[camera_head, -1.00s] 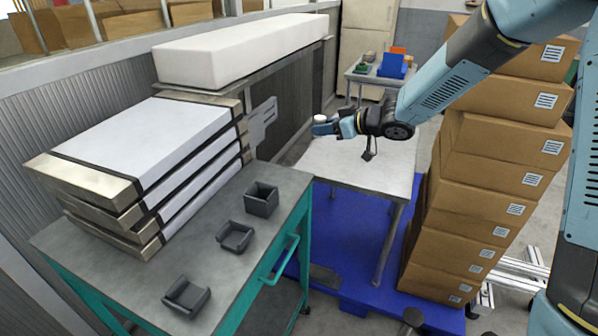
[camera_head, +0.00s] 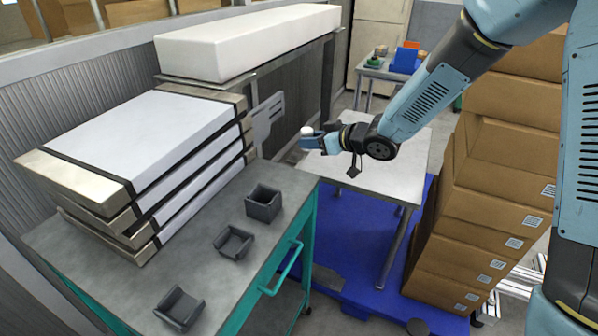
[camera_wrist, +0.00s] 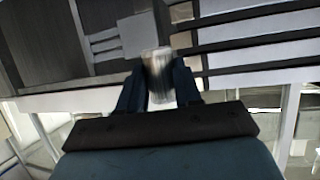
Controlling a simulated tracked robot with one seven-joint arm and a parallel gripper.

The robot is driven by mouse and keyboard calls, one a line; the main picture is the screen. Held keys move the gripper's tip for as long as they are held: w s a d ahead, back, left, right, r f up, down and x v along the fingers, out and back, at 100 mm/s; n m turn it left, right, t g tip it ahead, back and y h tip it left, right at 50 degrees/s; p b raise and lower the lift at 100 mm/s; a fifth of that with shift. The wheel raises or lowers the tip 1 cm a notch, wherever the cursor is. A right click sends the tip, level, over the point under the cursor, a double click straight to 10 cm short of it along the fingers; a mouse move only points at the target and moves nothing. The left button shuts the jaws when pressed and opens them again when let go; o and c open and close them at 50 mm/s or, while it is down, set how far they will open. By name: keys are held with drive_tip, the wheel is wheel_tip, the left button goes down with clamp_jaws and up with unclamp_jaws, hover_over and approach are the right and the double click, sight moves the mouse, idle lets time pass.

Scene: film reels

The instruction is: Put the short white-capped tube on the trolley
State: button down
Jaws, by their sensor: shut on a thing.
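The white-capped tube (camera_head: 307,131) is between the fingers of my gripper (camera_head: 312,141), its white top showing in the head view. In the wrist view, my gripper (camera_wrist: 160,85) is shut on the tube (camera_wrist: 158,72), which looks pale and translucent there. The tube's lower part is hidden in the head view.
On the trolley are three small dark open holders (camera_head: 263,203) and a stack of large white-and-metal cases (camera_head: 150,150). Bare grey top lies between them. A long white block (camera_head: 245,40) lies behind. The white table (camera_head: 385,175) is under my arm; cardboard boxes (camera_head: 500,180) are stacked right.

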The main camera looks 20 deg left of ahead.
hover_over(299, 183)
drive_tip(key=f, duration=0.5)
drive_tip(key=shift+s+f, duration=0.2)
drive_tip(key=shift+f, duration=0.05)
drive_tip(key=shift+w+f, duration=0.1)
drive_tip(key=shift+f, duration=1.35)
drive_tip(key=shift+f, duration=0.4)
drive_tip(key=c, duration=0.8)
unclamp_jaws()
drive_tip(key=shift+d+r, duration=0.15)
drive_tip(key=shift+r, duration=0.35)
drive_tip(key=v, duration=1.1)
drive_tip(key=shift+d, duration=0.4)
